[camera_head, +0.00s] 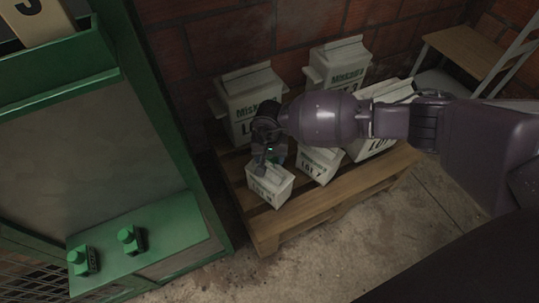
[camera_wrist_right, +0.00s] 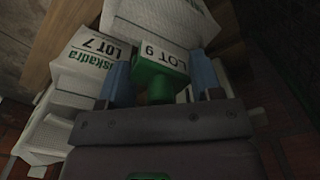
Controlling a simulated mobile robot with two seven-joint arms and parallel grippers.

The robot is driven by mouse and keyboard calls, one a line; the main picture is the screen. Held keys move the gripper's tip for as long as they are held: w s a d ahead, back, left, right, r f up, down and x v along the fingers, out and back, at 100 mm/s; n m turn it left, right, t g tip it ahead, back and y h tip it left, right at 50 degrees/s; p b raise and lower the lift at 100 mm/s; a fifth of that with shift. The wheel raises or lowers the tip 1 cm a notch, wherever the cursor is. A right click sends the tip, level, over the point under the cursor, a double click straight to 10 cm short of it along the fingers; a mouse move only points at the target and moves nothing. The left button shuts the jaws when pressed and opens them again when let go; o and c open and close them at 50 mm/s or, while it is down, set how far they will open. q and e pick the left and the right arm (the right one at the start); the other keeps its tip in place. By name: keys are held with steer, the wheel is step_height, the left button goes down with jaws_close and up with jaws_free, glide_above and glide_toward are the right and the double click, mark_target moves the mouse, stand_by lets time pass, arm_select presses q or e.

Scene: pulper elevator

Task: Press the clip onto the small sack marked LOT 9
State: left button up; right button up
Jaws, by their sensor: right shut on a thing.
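My right gripper (camera_head: 270,160) is just above the top of a small pale sack (camera_head: 268,187) on the near left corner of the pallet. I cannot tell whether the clip touches the sack. My left gripper is not in view.
A LOT 7 sack (camera_head: 318,163) stands right of the small sack, and larger sacks (camera_head: 248,106) stand behind on the wooden pallet (camera_head: 325,200). Two green clips (camera_head: 130,238) (camera_head: 79,261) sit on the green cabinet's ledge (camera_head: 165,225). A brick wall is behind; floor in front is clear.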

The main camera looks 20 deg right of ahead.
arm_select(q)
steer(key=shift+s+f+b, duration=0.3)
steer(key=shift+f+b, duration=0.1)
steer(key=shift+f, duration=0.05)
arm_select(e)
steer(key=shift+f, duration=0.85)
